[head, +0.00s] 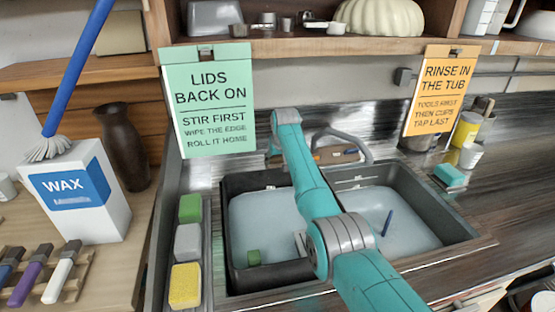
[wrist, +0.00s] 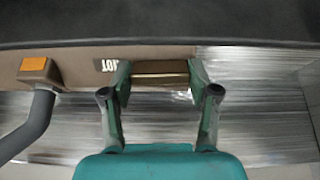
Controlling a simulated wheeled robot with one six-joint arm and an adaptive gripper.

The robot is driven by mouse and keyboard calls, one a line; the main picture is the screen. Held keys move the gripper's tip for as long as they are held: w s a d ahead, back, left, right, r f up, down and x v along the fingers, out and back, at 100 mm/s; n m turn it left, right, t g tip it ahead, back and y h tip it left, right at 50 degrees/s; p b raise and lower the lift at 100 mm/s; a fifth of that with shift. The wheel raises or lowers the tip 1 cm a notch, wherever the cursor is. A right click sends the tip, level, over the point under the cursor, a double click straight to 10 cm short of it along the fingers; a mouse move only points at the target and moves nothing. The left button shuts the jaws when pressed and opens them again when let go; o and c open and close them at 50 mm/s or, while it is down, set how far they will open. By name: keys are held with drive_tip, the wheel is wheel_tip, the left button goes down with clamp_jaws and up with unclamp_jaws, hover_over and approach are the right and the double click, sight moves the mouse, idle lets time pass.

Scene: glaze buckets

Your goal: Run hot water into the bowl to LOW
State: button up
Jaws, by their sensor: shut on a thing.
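In the wrist view, my gripper (wrist: 160,72) is shut on a brown bar-shaped handle (wrist: 160,80) on the tap panel (wrist: 75,62). A HOT label, upside down, is just left of the handle. In the head view, my arm reaches over the sink and hides the gripper and handle. The grey curved spout (head: 350,136) rises behind the sink; its pipe also shows in the wrist view (wrist: 32,125). The sink's left basin (head: 234,270) and right basin (head: 440,213) both show pale bluish liquid. I cannot see a LOW mark or a water stream.
Green, grey and yellow sponges (head: 185,286) line the left edge. A green sign (head: 209,100) and an orange sign (head: 441,90) hang above. The right counter is mostly clear.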

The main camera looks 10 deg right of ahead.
drive_tip(key=shift+m, duration=0.3)
drive_tip(key=o, duration=1.2)
drive_tip(key=shift+c, duration=0.2)
drive_tip(key=v, duration=1.2)
